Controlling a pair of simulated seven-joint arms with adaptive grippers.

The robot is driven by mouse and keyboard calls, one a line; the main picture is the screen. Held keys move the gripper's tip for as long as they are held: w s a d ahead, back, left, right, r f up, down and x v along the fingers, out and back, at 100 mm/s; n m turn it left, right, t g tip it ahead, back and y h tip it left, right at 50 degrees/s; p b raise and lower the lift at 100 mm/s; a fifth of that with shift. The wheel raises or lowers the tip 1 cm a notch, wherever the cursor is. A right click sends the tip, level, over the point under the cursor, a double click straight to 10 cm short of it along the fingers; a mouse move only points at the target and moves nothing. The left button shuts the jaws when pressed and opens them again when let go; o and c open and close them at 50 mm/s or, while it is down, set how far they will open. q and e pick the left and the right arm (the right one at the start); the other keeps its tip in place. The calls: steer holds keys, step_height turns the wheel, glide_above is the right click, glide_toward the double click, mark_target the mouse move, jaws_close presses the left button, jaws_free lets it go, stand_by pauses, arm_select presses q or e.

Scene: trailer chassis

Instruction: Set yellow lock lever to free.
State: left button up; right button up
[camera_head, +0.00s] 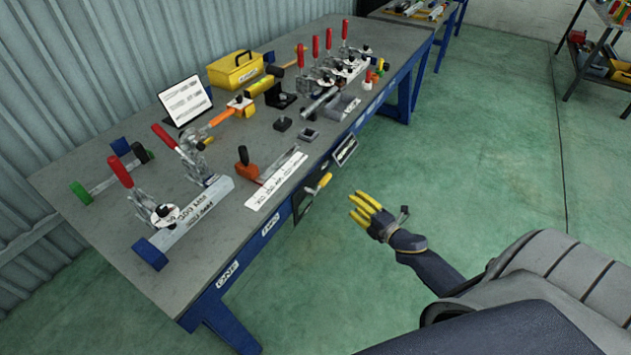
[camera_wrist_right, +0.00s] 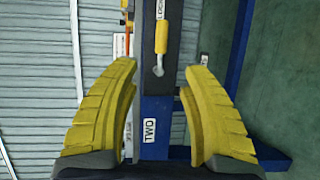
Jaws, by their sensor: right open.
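The yellow lock lever (camera_head: 322,181) is on a dark panel (camera_head: 304,203) on the front side of the workbench. In the right wrist view the lever (camera_wrist_right: 161,36) is a yellow grip on a metal rod, upright in the picture, beside a partly cut-off white label. My right gripper (camera_head: 362,206) has yellow fingers and is in front of the bench, to the right of the lever and apart from it. In the right wrist view the gripper (camera_wrist_right: 163,76) is open and empty, with the lever beyond the gap between its fingertips. My left gripper is not in view.
The workbench (camera_head: 120,243) holds red-handled clamps (camera_head: 120,170), a yellow box (camera_head: 235,70) and a white sign (camera_head: 185,100). The green floor (camera_head: 480,130) right of the bench is largely clear.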

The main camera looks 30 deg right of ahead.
mark_target(327, 182)
steer(key=w+f, duration=0.1)
steer(key=w, duration=0.4)
steer(key=w+a+f, duration=0.1)
steer(key=w, duration=0.5)
steer(key=w+a, duration=0.1)
steer(key=w, duration=0.5)
steer(key=shift+f, duration=0.4)
steer(key=shift+c, duration=0.6)
steer(key=shift+d, duration=0.1)
jaws_close()
